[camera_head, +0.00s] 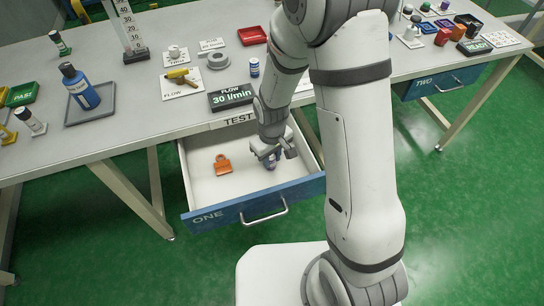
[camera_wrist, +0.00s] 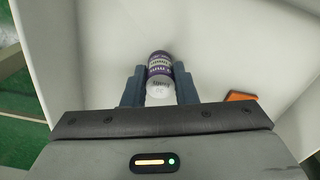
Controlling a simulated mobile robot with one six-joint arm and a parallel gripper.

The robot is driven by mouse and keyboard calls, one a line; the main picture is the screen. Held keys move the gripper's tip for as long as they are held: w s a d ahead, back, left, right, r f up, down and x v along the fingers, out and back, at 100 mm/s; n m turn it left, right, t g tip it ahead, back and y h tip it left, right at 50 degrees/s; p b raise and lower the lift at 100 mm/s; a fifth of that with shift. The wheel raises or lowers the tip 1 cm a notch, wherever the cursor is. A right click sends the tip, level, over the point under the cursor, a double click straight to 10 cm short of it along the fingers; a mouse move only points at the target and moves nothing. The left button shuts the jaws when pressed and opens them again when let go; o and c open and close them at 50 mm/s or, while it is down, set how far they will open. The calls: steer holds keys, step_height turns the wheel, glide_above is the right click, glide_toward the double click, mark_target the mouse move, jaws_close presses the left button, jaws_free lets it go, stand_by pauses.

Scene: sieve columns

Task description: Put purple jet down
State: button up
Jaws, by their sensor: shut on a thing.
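The purple jet (camera_wrist: 160,68) is a small cylinder with purple bands, a pale printed label and a white end. My gripper (camera_wrist: 160,88) is shut on it, one finger on each side, in the wrist view. In the head view my gripper (camera_head: 272,150) points down inside the open drawer ONE (camera_head: 203,200), at its right part. The jet (camera_head: 271,163) shows only as a small dark purple patch below the fingers. I cannot tell whether it touches the drawer floor.
An orange clip-like piece (camera_head: 222,164) lies in the drawer, left of my gripper; its edge shows in the wrist view (camera_wrist: 240,96). The drawer floor is otherwise clear. The table (camera_head: 150,118) above holds a flow display (camera_head: 231,97), a yellow tool (camera_head: 181,76) and a blue bottle (camera_head: 80,87).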

mark_target(272, 157)
steer(key=o, duration=0.5)
steer(key=shift+f, duration=0.15)
steer(key=o, duration=0.5)
step_height(272, 157, up, 13)
steer(key=p, duration=0.2)
steer(key=s+d+r+m+t, duration=0.2)
steer(key=s+d+r+m, duration=0.4)
steer(key=s+d+r, duration=0.6)
steer(key=shift+d+r+m, duration=0.2)
steer(key=shift+m, duration=0.2)
